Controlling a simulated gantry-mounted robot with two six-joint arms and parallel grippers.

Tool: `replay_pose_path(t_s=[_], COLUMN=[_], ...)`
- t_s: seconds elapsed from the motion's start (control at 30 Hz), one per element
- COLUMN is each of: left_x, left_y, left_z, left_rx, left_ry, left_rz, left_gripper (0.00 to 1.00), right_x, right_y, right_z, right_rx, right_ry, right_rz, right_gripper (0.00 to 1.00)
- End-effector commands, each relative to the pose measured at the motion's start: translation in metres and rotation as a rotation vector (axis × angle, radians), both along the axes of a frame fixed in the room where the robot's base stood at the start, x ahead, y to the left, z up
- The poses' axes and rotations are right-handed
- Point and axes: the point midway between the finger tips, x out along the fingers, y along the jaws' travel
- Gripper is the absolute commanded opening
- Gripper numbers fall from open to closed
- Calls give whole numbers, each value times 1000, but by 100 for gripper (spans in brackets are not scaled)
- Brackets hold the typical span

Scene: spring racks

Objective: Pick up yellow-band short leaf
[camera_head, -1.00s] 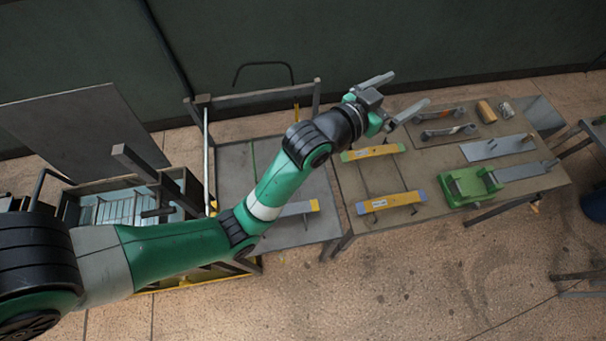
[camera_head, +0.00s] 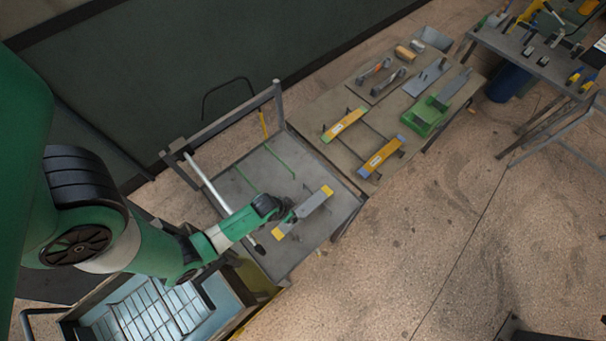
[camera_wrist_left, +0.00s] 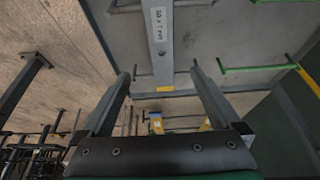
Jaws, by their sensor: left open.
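A grey leaf with yellow bands at its ends (camera_head: 314,201) lies on the near grey table (camera_head: 272,165). In the left wrist view the leaf (camera_wrist_left: 160,35) runs up from between my fingers, with a white label and a yellow end. My left gripper (camera_head: 289,216) is right beside the leaf's middle in the head view; its fingers are small and partly hidden there. In the left wrist view my left gripper (camera_wrist_left: 160,69) is open, with one finger on each side of the leaf's line and nothing visibly clamped. My right gripper is not in view.
A yellow bar (camera_head: 345,123) and a yellow bar with blue ends (camera_head: 381,157) rest on rods at the wooden table (camera_head: 318,105). A metal frame (camera_head: 235,116) edges the near table; a tiled blue bin (camera_head: 150,318) is below.

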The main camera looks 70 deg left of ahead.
Motion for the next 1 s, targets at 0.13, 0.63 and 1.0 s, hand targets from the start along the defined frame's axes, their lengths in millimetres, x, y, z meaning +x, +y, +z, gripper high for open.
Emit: replay_pose_path(t_s=[0.13,0.63,1.0], left_x=[4,25,41], left_y=[2,12,23], left_z=[-10,-61,-107], left_rx=[2,1,2], left_ry=[-3,-4,-2], left_rz=[-1,-1,-2], left_gripper=[98,98,98], right_x=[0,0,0], right_y=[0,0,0], right_z=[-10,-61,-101], right_rx=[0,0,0], right_ry=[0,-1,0], right_rz=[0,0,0], right_gripper=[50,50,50])
